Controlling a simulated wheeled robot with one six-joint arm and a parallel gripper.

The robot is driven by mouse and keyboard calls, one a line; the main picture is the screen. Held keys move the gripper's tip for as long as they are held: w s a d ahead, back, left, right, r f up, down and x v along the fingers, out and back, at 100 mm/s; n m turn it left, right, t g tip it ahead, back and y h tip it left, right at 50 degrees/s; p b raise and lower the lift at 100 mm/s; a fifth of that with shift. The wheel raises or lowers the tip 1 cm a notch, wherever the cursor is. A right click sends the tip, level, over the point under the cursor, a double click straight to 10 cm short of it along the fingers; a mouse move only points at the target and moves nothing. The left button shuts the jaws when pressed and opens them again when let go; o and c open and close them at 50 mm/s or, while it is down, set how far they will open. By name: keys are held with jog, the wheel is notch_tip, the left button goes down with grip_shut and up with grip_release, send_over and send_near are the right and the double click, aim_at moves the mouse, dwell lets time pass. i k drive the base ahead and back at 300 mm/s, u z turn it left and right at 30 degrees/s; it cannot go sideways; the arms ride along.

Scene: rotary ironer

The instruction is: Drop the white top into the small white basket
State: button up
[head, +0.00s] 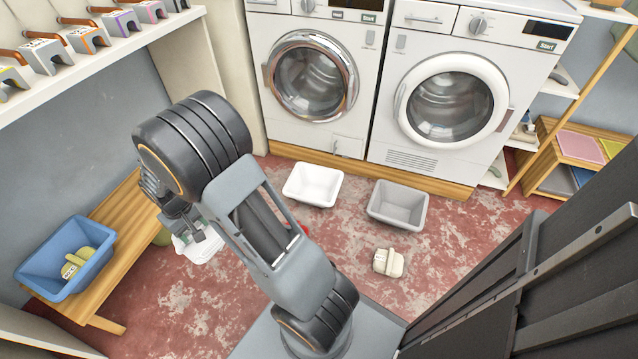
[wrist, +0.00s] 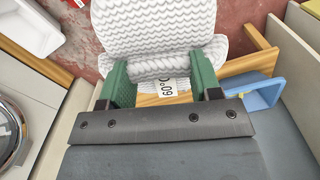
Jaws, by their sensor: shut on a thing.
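The white top (wrist: 155,25) is a white knitted-looking piece with a roll-like grip and a tag marked 60. My gripper (wrist: 160,70) is shut on that grip between its green fingers in the wrist view. In the head view my gripper (head: 185,222) is at the left, above the floor, and the white top (head: 200,247) hangs below it, partly hidden by my arm. The small white basket (head: 313,185) stands on the floor before the left washer and looks empty, to the right of my gripper. Part of it shows at top left in the wrist view (wrist: 32,28).
A grey basket (head: 398,204) stands right of the white one. A cream bundle (head: 388,262) lies on the floor. A blue basket (head: 65,258) with a yellow-green item sits on a wooden bench (head: 128,238) at left. Two machines (head: 312,80) stand behind.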

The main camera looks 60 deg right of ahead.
aim_at(314, 195)
jog(key=z, duration=0.85)
jog(key=i, duration=0.9)
jog(key=z, duration=0.9)
